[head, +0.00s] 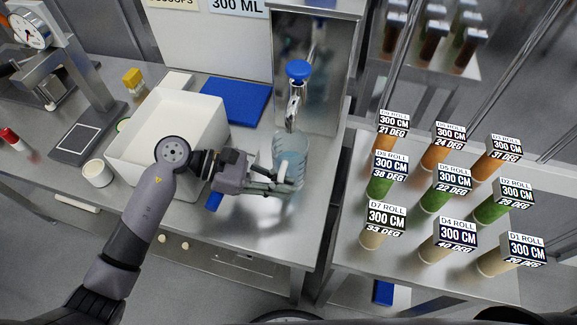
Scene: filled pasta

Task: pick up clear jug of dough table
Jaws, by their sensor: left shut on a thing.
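The clear jug (291,150) stands upright at the right end of the metal table, under a tap with a blue knob (298,70). It looks bluish and see-through. My left gripper (290,179) reaches in from the left and is shut on the jug at its near side. The gripper's fingers hide part of the jug's lower body. My right gripper is not in the head view.
A white bin (207,110) stands left of the jug, with a blue board (234,101) behind it. A white cup (97,173) and a scale stand further left. A separate table at right holds several labelled rolls (440,195).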

